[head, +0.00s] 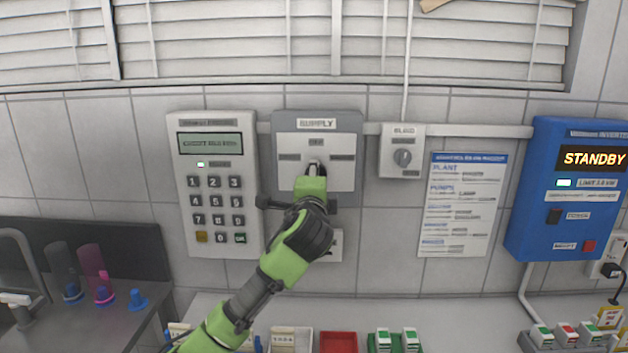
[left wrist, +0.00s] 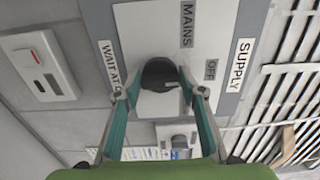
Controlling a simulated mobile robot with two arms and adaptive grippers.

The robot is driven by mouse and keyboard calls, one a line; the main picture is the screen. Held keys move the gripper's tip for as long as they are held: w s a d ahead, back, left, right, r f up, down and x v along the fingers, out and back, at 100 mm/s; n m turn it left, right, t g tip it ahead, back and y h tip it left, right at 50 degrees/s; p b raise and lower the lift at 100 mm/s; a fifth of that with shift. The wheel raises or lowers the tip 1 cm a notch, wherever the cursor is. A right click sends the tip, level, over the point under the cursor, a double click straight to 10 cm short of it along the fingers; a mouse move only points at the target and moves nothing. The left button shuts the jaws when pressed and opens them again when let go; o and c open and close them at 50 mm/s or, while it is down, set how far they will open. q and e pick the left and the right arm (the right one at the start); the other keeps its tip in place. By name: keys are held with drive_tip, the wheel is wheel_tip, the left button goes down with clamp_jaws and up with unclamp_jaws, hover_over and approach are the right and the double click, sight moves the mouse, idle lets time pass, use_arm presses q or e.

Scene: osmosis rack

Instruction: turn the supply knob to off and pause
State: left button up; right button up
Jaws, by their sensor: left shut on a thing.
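The supply panel (head: 345,145) is a grey plate with a pale face on the tiled wall, labelled SUPPLY at its top. My left gripper (head: 315,172) reaches up to the middle of this face and hides most of the dark supply knob there. In the left wrist view the black knob (left wrist: 160,73) sits between the two fingers of my left gripper (left wrist: 158,90), which is shut on it. An OFF label (left wrist: 210,70) and a MAINS label (left wrist: 187,24) show around the knob. Which label the knob points at is unclear. My right gripper is not in view.
A keypad unit (head: 215,185) hangs left of the panel. A small box with a grey knob (head: 402,157) and a paper notice (head: 461,205) are to the right. A blue inverter (head: 570,190) reads STANDBY. Trays (head: 338,342) line the counter below.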

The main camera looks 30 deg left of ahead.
use_arm(q)
drive_tip(key=o, duration=1.1)
drive_tip(key=shift+s, duration=0.1)
drive_tip(key=v, duration=1.2)
drive_tip(key=shift+f, duration=0.1)
